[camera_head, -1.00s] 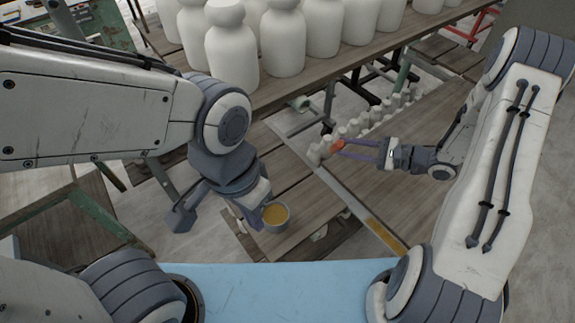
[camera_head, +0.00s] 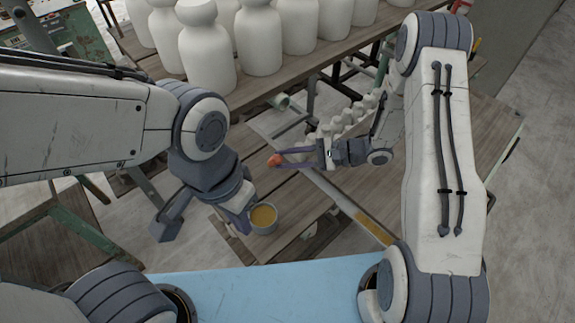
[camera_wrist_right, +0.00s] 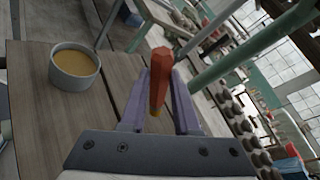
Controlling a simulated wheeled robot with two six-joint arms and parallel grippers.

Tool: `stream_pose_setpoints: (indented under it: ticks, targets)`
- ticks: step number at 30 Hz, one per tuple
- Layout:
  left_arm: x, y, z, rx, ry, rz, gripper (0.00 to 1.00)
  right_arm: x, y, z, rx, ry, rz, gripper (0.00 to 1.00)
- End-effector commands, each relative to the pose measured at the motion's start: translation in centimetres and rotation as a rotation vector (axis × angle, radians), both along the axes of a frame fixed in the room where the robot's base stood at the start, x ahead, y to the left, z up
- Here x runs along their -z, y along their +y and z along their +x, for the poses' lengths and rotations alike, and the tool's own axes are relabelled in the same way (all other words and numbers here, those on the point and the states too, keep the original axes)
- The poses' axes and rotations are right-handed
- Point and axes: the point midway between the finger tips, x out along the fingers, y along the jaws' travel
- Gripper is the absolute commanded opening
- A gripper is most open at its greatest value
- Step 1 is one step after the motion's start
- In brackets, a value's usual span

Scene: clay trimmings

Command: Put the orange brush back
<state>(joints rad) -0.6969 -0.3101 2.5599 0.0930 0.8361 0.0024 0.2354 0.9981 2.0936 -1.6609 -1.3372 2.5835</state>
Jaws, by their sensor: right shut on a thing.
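The orange brush (camera_wrist_right: 160,75) is held upright-looking between the purple fingers of my right gripper (camera_wrist_right: 161,92) in the right wrist view. In the head view the brush shows as a small orange-red end (camera_head: 274,160) at the tips of my right gripper (camera_head: 281,158), above the wooden table. Most of its length is hidden there. A grey cup (camera_head: 263,230) with ochre contents stands on the table; it also shows in the right wrist view (camera_wrist_right: 75,82). My left gripper (camera_head: 243,222) is beside the cup's left side; its fingers are mostly hidden, so opening and contact are unclear.
Large white vases (camera_head: 262,40) crowd a wooden shelf (camera_head: 262,90) at the back. A row of small pale pieces (camera_head: 352,116) lies behind my right gripper. A blue surface (camera_head: 270,285) is in front. Bare table shows around the cup.

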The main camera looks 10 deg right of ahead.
Motion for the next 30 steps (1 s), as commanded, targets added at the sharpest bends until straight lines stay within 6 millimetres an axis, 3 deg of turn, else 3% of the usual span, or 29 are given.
stream_pose_setpoints:
  ticks: [9, 20, 21, 22, 30]
  targets:
    - [-1.0, 0.0, 0.0, 0.0, 0.0, 0.0, 0.0, 3.7, 0.0, 0.0, 0.001, 0.002, 0.001, 0.0]
    - [-0.8, 0.0, 0.0, 0.0, 0.0, 0.0, 0.0, 4.1, 0.0, 0.0, 0.002, -0.001, 0.0, 0.0]
    - [-0.9, 0.0, 0.0, 0.0, 0.0, 0.0, 0.0, 4.1, 0.0, 0.0, 0.002, -0.001, 0.0, 0.45]
    - [-0.9, 0.0, 0.0, 0.0, 0.0, 0.0, 0.0, 4.1, -0.1, 0.0, 0.002, -0.001, 0.0, 0.57]
    - [-0.9, 0.0, 0.0, 0.0, 0.0, 0.0, 0.0, 4.0, -0.1, 0.0, 0.002, -0.001, 0.0, 0.6]
